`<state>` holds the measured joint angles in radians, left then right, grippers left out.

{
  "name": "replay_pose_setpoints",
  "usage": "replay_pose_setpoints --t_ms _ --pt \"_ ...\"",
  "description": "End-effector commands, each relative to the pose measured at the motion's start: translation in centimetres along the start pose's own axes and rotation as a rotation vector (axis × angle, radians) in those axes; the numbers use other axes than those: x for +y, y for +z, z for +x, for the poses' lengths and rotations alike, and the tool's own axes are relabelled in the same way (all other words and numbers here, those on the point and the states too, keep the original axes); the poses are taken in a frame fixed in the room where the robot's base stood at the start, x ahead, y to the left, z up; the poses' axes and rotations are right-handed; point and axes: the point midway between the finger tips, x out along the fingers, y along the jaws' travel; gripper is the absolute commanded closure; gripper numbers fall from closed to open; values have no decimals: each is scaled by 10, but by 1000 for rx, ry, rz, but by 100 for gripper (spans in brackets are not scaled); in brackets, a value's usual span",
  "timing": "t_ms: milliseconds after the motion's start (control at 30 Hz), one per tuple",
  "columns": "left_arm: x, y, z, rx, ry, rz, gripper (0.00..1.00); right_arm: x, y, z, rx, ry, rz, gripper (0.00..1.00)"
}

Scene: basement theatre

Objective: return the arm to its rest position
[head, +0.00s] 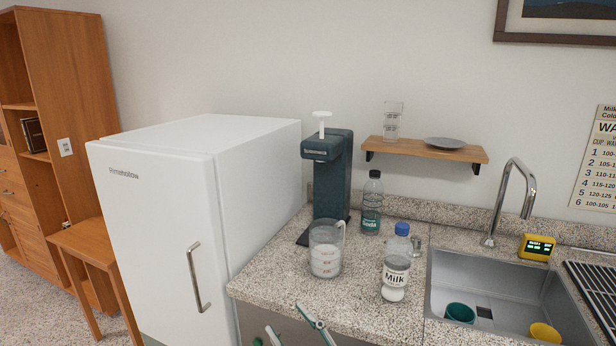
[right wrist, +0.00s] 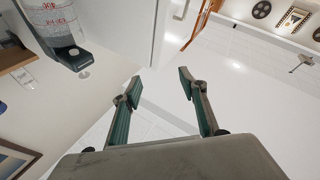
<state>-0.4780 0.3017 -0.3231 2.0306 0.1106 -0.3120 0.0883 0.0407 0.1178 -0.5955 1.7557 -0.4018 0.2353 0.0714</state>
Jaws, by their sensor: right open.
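My right gripper (head: 284,318) shows at the bottom edge of the head view, in front of the counter's front edge. In the right wrist view its two green-padded fingers (right wrist: 160,86) stand wide apart with nothing between them. Most of the right arm is out of the picture. My left arm and gripper do not show.
The granite counter (head: 290,285) holds a measuring jug (head: 325,260) of white liquid, a milk bottle (head: 396,272), a dark-capped bottle (head: 372,212) and a dark dispenser (head: 332,185). A white fridge (head: 150,210) stands left; a sink (head: 445,275) with cups is right.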

Motion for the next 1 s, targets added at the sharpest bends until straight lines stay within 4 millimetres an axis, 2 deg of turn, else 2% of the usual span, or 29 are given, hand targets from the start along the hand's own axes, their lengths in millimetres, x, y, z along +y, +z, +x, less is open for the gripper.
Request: replay_pose_setpoints --t_ms 33,100,167,300,367,400,500,600,700,767,1000 --pt "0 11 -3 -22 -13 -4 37 4 27 -26 -88 39 31 57" --pt "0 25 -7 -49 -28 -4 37 10 61 -61 -206 86 66 57" --pt "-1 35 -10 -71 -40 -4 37 12 87 -92 -303 121 92 57" --pt "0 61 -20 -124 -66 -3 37 11 140 -174 -528 183 151 57" --pt "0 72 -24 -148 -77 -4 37 8 157 -211 -619 202 175 57" --pt "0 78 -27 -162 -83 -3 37 6 167 -236 -679 213 188 57" --pt "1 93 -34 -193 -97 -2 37 -1 185 -292 -808 232 218 57" --pt "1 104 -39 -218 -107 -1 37 -7 194 -335 -905 241 240 57" --pt "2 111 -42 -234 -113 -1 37 -12 199 -362 -966 245 253 57" --pt "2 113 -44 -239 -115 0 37 -13 200 -371 -986 246 258 57" --pt "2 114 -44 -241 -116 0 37 -14 200 -375 -995 247 260 57"
